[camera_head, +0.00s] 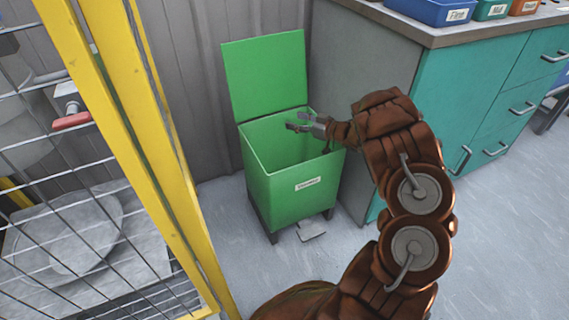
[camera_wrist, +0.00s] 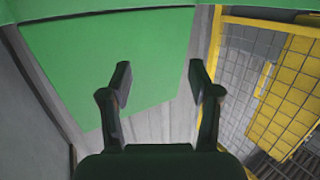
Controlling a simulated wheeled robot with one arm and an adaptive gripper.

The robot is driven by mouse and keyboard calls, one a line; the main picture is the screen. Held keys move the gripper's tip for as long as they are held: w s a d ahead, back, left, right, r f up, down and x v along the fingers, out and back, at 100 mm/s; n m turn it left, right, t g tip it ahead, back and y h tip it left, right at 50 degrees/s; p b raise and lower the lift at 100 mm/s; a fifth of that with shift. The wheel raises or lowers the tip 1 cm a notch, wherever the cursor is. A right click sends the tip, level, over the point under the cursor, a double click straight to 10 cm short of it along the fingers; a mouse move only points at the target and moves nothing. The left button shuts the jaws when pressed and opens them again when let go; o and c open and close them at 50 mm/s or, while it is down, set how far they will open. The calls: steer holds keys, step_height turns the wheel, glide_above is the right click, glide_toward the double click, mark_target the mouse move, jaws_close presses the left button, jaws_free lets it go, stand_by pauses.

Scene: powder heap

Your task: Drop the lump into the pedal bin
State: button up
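The green pedal bin (camera_head: 295,194) stands on the floor with its lid (camera_head: 265,75) swung up and open at the back. A small label and a foot pedal (camera_head: 311,228) show on its front. My gripper (camera_head: 297,121) is over the bin's opening, near the rim's level. In the wrist view, the fingers of my gripper (camera_wrist: 160,80) are spread apart with nothing between them. The bin's green surface (camera_wrist: 100,60) fills much of that view. No lump shows in either view. The bin's floor is hidden in the head view.
A yellow-framed mesh cage (camera_head: 130,130) stands left of the bin. A cabinet with teal drawers (camera_head: 480,110) stands close on the right, with labelled blue (camera_head: 428,12), green and orange bins on top. Grey floor (camera_head: 500,240) is open at the front right.

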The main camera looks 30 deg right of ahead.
steer(key=shift+r, duration=0.1)
step_height(320, 180, up, 10)
stand_by(0.8)
stand_by(0.4)
